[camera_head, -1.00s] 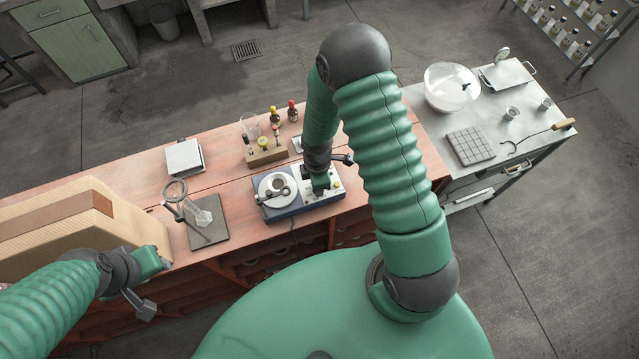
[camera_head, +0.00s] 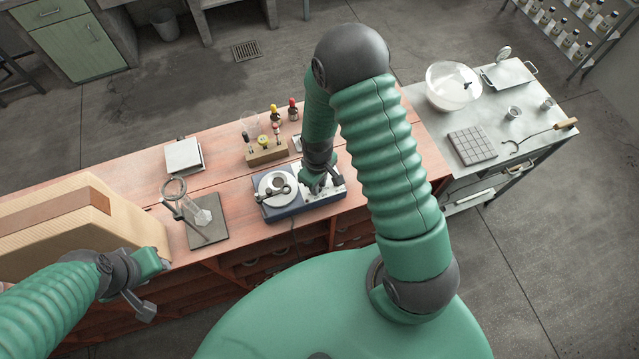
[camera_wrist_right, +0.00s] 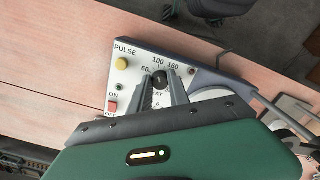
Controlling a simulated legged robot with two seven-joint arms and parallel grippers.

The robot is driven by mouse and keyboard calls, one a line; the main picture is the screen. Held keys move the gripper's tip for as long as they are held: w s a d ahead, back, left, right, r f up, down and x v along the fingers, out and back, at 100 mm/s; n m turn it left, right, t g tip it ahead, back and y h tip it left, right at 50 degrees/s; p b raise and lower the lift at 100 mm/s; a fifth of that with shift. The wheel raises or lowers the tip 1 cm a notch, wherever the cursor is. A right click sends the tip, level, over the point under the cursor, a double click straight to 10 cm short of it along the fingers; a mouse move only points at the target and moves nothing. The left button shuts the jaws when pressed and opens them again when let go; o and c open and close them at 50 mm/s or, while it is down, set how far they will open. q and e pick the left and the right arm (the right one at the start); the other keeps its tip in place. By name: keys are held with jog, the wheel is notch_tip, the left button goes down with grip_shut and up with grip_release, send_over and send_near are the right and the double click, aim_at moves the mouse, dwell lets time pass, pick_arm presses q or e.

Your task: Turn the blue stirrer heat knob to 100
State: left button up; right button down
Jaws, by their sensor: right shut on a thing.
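The blue stirrer (camera_head: 300,208) stands on the wooden bench, with a round plate (camera_head: 268,186) on its left and a pale control panel on its right. My right gripper (camera_head: 318,186) is over that panel, pointing down. In the right wrist view its two fingers (camera_wrist_right: 160,88) are shut on the dark heat knob (camera_wrist_right: 160,76). The marks 60, 100 and 160 are readable around the knob; the knob's pointer is not clear and the fingers partly cover the lettering below. My left gripper (camera_head: 143,285) is at the lower left, away from the stirrer; its jaw opening is unclear.
A yellow button (camera_wrist_right: 122,63) and a red on/off switch (camera_wrist_right: 112,107) are beside the knob. A flask stand (camera_head: 205,228) is left of the stirrer, and a wooden rack (camera_head: 268,156) is behind it. A grey cart (camera_head: 500,140) stands right.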

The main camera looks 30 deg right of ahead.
jog(key=shift+w+a+r+m, duration=0.15)
jog(key=shift+w+m, duration=0.25)
jog(key=shift+m, duration=0.2)
jog(key=c, duration=1.5)
grip_release()
jog(key=shift+o, duration=1.3)
jog(key=shift+s, duration=0.1)
notch_tip(320, 180, up, 16)
jog(key=b, duration=0.2)
jog(key=shift+r, duration=0.25)
